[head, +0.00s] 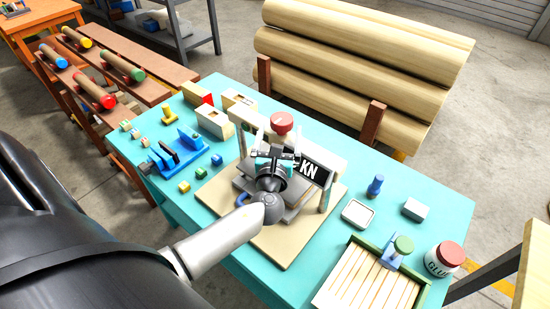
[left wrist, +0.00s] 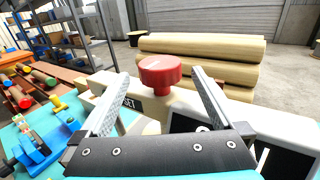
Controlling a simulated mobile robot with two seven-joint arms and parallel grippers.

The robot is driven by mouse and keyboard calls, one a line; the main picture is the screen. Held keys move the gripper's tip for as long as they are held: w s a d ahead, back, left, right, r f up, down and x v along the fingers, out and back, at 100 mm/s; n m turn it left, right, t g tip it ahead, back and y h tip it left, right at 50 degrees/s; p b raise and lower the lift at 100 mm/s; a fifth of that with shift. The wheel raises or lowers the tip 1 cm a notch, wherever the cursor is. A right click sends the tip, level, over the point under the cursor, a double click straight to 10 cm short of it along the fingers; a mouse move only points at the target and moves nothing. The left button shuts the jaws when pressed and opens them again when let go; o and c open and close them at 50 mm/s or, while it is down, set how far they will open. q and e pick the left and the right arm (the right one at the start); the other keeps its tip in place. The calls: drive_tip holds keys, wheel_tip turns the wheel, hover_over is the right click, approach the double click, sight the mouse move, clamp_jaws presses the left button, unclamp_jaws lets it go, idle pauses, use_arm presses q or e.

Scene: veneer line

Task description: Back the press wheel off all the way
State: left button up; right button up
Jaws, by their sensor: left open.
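The press (head: 245,128) stands on a beige board on the turquoise table, with a pale crossbeam and a dark display reading "KN" (head: 311,172). A round red knob (head: 282,122) stands on top of the beam; I cannot tell if it is the press wheel. In the left wrist view the red knob (left wrist: 160,72) shows between and beyond my fingertips, apart from them. My left gripper (head: 279,150) is open and empty, just in front of the beam. It hides the middle of the press. My right gripper is not in view.
Blue clamp parts (head: 178,150) and small blocks lie left of the press. A white dish (head: 358,213), a slatted tray (head: 372,278) and a glue jar (head: 444,257) are to the right. Large logs (head: 360,65) lie on a rack behind the table.

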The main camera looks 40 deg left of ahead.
use_arm(q)
drive_tip(key=v, duration=1)
drive_tip(key=shift+s+b, duration=0.2)
drive_tip(key=shift+b, duration=0.15)
drive_tip(key=shift+d, duration=0.1)
